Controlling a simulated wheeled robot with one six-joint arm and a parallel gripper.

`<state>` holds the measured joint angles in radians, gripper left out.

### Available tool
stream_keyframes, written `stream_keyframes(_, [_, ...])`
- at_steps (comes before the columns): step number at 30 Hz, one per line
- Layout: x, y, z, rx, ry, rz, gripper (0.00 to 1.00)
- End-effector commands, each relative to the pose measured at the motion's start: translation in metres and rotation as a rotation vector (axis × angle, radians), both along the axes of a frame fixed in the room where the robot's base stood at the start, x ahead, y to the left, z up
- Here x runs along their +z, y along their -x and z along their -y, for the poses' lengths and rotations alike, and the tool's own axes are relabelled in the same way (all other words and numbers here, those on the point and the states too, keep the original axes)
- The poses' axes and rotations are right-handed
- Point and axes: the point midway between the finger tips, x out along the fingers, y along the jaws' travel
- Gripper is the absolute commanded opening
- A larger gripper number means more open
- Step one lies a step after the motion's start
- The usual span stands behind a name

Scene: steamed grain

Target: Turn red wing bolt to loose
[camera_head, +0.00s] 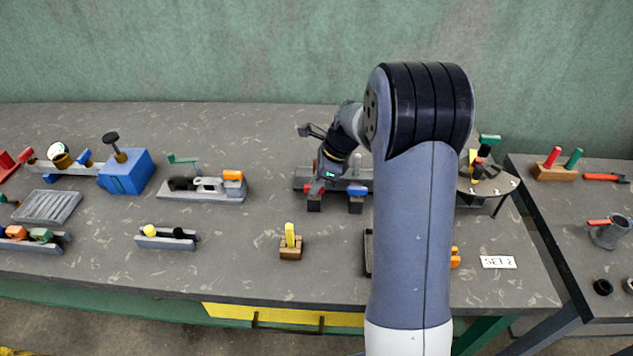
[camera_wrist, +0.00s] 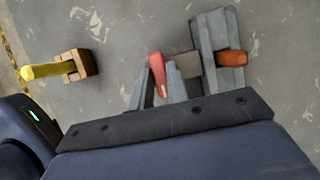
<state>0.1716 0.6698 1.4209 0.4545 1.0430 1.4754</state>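In the head view a small red part (camera_head: 318,187) shows at the left of a grey fixture (camera_head: 302,178), close to my gripper (camera_head: 334,168). A blue part (camera_head: 357,190) shows at the fixture's right. The wrist view shows my dark gripper body (camera_wrist: 172,120) just below the red handle, covering its lower surroundings.
An orange-red handle (camera_wrist: 232,58) crosses a grey bar beyond the red one. A wooden block with a yellow handle (camera_head: 290,242) stands toward the table's front. A grey clamp (camera_head: 205,190) with an orange end lies to the left. Bare table lies between these things.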

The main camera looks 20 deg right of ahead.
Motion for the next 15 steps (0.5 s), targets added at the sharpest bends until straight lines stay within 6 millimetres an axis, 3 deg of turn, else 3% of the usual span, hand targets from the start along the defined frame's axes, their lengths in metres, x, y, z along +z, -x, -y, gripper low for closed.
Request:
stream_keyframes(6, [0.0002, -0.0001, 0.0001, 0.000, 0.000, 0.000, 0.00])
stream_keyframes(15, [0.0008, -0.0002, 0.0002, 0.017, 0.000, 0.001, 0.00])
